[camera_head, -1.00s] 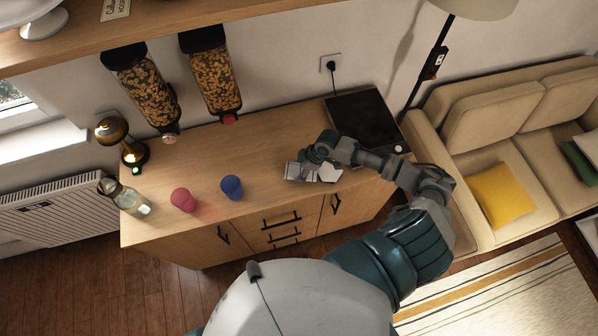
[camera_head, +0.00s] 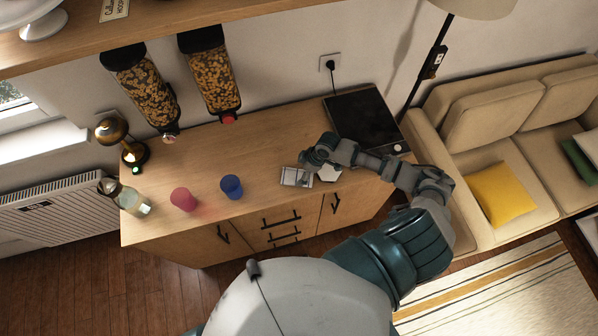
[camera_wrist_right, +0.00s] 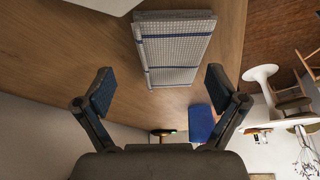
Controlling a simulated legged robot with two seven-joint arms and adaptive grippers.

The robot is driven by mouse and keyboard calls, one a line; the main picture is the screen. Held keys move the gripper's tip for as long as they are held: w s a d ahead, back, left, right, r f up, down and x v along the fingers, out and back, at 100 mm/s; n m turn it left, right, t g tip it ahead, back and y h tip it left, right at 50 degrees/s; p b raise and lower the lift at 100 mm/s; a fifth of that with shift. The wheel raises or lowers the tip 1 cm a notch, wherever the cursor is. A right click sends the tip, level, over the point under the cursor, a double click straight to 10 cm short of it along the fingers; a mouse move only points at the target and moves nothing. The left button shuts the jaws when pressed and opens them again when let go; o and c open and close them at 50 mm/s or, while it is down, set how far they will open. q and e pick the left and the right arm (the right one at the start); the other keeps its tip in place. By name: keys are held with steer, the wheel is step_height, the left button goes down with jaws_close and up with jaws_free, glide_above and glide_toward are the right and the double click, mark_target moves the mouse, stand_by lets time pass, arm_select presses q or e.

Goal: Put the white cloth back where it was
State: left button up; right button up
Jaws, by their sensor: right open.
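The white cloth (camera_head: 297,177) lies folded on the wooden cabinet top, near its front edge. In the right wrist view the cloth (camera_wrist_right: 177,48) shows a fine grid and blue stripes. My right gripper (camera_head: 308,161) is beside and behind the cloth in the head view. In the wrist view its two fingers (camera_wrist_right: 160,88) are spread wide with nothing between them, and the cloth lies beyond the fingertips. My left gripper is not in view.
A white object (camera_head: 329,173) sits right of the cloth, partly hidden by my arm. A black hob (camera_head: 362,117) lies at the back right. The middle of the top is clear.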

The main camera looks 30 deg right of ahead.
steer(key=v, duration=0.6)
steer(key=shift+w+a, duration=0.1)
steer(key=shift+a, duration=0.05)
steer(key=shift+v, duration=2.3)
steer(key=s+a+f+m, duration=0.1)
steer(key=s+a+f, duration=0.1)
steer(key=s+a, duration=0.3)
steer(key=s+a+f+m, duration=0.1)
steer(key=s+a+f, duration=0.2)
steer(key=a, duration=0.5)
steer(key=s+d+m+h, duration=0.4)
steer(key=s+m, duration=0.3)
steer(key=s, duration=0.3)
step_height(320, 180, down, 30)
steer(key=s+b, duration=0.2)
steer(key=b, duration=0.1)
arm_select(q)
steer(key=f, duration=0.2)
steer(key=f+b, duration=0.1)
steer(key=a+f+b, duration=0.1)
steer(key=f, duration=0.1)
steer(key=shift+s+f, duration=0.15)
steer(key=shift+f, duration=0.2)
arm_select(e)
steer(key=s+d+f+g, duration=0.1)
steer(key=s+d+f, duration=0.2)
steer(key=s+f, duration=1.4)
steer(key=shift+f+n+g, duration=0.3)
steer(key=shift+f+g, duration=0.1)
steer(key=shift+f, duration=0.15)
